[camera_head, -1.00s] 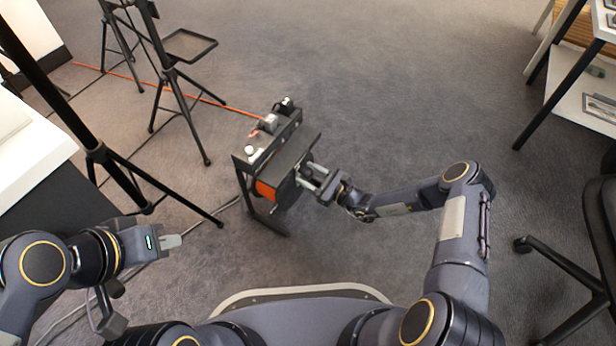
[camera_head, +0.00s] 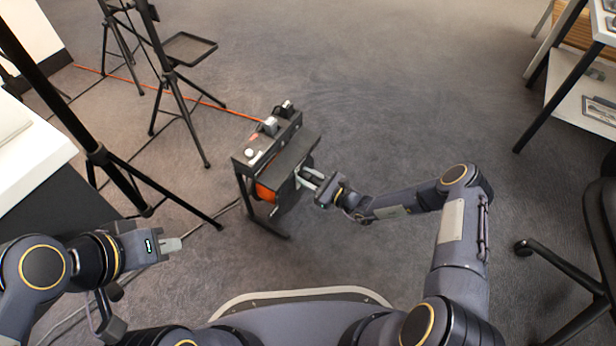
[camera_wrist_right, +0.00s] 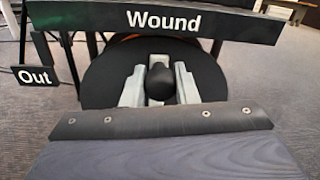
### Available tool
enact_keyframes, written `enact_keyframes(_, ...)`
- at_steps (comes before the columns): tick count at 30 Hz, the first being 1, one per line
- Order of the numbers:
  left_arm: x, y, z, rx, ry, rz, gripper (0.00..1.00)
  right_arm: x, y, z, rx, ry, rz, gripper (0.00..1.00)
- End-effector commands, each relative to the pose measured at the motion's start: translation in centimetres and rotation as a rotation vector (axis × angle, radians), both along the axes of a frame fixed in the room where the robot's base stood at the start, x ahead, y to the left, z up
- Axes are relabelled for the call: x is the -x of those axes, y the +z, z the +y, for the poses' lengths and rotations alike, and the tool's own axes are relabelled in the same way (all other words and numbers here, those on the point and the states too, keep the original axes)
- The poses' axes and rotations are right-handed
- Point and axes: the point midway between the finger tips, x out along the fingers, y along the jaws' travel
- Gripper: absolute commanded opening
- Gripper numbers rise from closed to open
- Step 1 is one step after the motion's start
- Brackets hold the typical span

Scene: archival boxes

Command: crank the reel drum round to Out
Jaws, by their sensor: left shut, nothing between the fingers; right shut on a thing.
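The reel drum stands in a black frame on the carpet, with orange cord (camera_head: 264,192) wound on it. In the right wrist view its black side disc (camera_wrist_right: 105,80) faces me. A "Wound" label (camera_wrist_right: 178,21) is on the bar above the disc, and an "Out" label (camera_wrist_right: 36,77) is at the left. My right gripper (camera_head: 308,180) is shut on the black crank knob (camera_wrist_right: 160,82), which sits between its two grey fingers near the top of the disc, below "Wound". My left gripper (camera_head: 178,243) is shut and empty, off to the left of the reel.
Black tripod stands (camera_head: 100,155) rise at the left, one with a small tray (camera_head: 190,48). An orange cord (camera_head: 215,101) runs from the reel towards the back left. A white-topped table (camera_head: 35,150) is at the left. A chair (camera_head: 565,262) and a shelf unit are at the right.

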Motion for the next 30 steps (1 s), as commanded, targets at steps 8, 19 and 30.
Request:
enact_keyframes(8, 0.0, 1.3, 0.0, 0.0, 0.0, 0.0, 0.0, 0.8, 0.2, 0.5, 0.066, -0.001, -0.092, 0.0)
enact_keyframes(19, 0.0, 3.4, 0.0, 0.0, 0.0, 0.0, 0.0, 2.5, -0.4, 1.8, 0.227, -0.002, -0.314, 0.0)
enact_keyframes(30, 0.0, 4.3, 0.0, 0.0, 0.0, 0.0, 0.0, 3.5, -1.3, 2.5, 0.337, -0.001, -0.463, 0.0)
